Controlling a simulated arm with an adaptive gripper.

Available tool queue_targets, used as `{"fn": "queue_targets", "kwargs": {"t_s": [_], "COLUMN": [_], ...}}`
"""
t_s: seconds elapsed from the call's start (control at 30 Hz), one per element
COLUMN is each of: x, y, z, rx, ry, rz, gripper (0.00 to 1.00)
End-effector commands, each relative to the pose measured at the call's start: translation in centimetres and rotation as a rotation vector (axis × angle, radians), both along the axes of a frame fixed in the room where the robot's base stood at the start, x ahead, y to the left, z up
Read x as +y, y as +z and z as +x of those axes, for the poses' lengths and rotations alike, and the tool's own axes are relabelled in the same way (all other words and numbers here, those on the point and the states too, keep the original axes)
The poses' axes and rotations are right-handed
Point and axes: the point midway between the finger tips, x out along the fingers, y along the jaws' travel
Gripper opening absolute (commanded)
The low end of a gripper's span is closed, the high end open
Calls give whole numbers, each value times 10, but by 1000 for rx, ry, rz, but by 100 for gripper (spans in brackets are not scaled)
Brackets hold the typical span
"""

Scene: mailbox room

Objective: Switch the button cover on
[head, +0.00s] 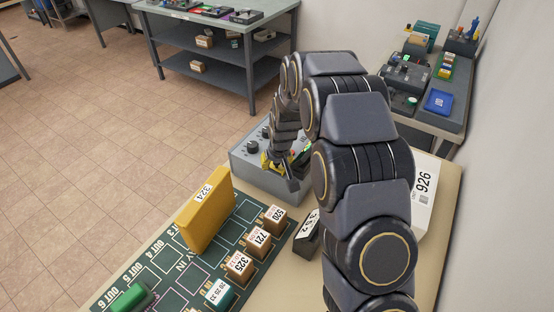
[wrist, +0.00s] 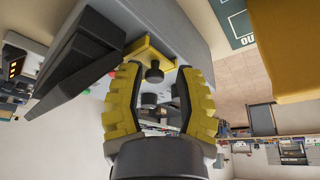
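The grey control box (head: 262,178) stands on the tan table, partly hidden by my arm. A yellow bracket (wrist: 150,48) with a black knob-like piece (wrist: 154,74) is on the box face in the wrist view. A long dark slab (wrist: 88,58), which may be the button cover, sticks out beside the bracket. My gripper (wrist: 158,70) has yellow ridged fingers, spread apart with the black piece between their tips. I cannot tell whether the fingers touch anything. In the head view my gripper is small and partly hidden at the box, and the button itself is not clear.
A green board (head: 165,260) holds a yellow upright block (head: 207,223) and several small labelled boxes (head: 239,267). Grey shelving (head: 215,55) is at the back. The tiled floor left is clear.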

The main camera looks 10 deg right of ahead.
Motion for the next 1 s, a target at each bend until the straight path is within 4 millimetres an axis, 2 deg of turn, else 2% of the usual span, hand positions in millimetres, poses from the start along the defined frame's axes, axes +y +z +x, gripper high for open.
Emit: {"fn": "queue_targets", "kwargs": {"t_s": [0.27, 0.8, 1.0], "x": [-2, -1, -1], "y": [10, 98, 110], "z": [-1, -37, -44], "rx": [-9, -8, -2], "ry": [-1, 0, 0], "rz": [-1, -1, -1], "gripper": [33, 33, 33]}}
